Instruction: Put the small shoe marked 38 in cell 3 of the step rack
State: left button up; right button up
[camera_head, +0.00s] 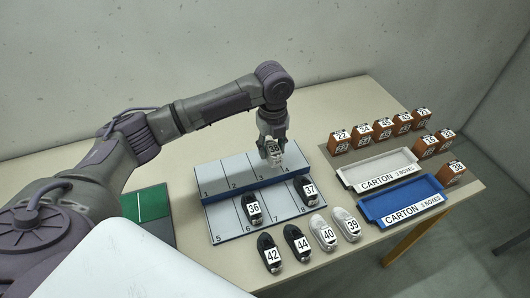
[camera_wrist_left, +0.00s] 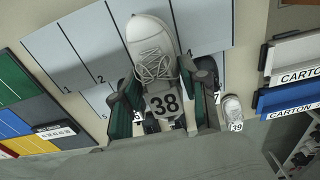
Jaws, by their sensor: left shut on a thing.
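The white shoe marked 38 (camera_wrist_left: 152,45) is between the fingers of my left gripper (camera_wrist_left: 160,100), which is shut on it. In the head view this shoe (camera_head: 274,152) is over the upper step of the rack, at about cells 3 and 4, and my left gripper (camera_head: 272,140) holds it from above. I cannot tell whether it touches the step. The step rack (camera_head: 215,174) has an upper blue-edged row numbered 1 to 4 and a lower row from 5 to 8. The upper row looks otherwise empty. My right gripper is not in view.
Dark shoes 36 (camera_head: 252,209) and 37 (camera_head: 305,195) stand on the lower row. Shoes 42 (camera_head: 268,252), 44 (camera_head: 297,243), 40 (camera_head: 323,232) and 39 (camera_head: 346,224) stand in front. White (camera_head: 350,177) and blue (camera_head: 372,210) carton trays and several brown boxes (camera_head: 382,128) are at right.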

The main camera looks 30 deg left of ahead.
aim_at(265, 164)
pick_arm(q)
jog(key=shift+w+a+f, duration=0.25)
jog(key=shift+a+f, duration=0.15)
jog(key=shift+a, duration=0.15)
jog(key=shift+w+a+f, duration=0.2)
jog(key=shift+a+f, duration=0.15)
jog(key=shift+a, duration=0.15)
jog(key=shift+w+a+f, duration=0.1)
jog(key=shift+a+f, duration=0.05)
jog(key=shift+f, duration=0.05)
notch_tip(265, 164, down, 3)
jog(key=shift+f+p, duration=0.1)
jog(key=shift+p, duration=0.55)
jog(key=shift+f, duration=0.35)
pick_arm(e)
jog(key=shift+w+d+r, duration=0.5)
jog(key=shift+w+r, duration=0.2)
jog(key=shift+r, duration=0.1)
pick_arm(q)
jog(key=o, duration=1.1)
jog(key=shift+f, duration=0.1)
jog(key=shift+o, duration=0.2)
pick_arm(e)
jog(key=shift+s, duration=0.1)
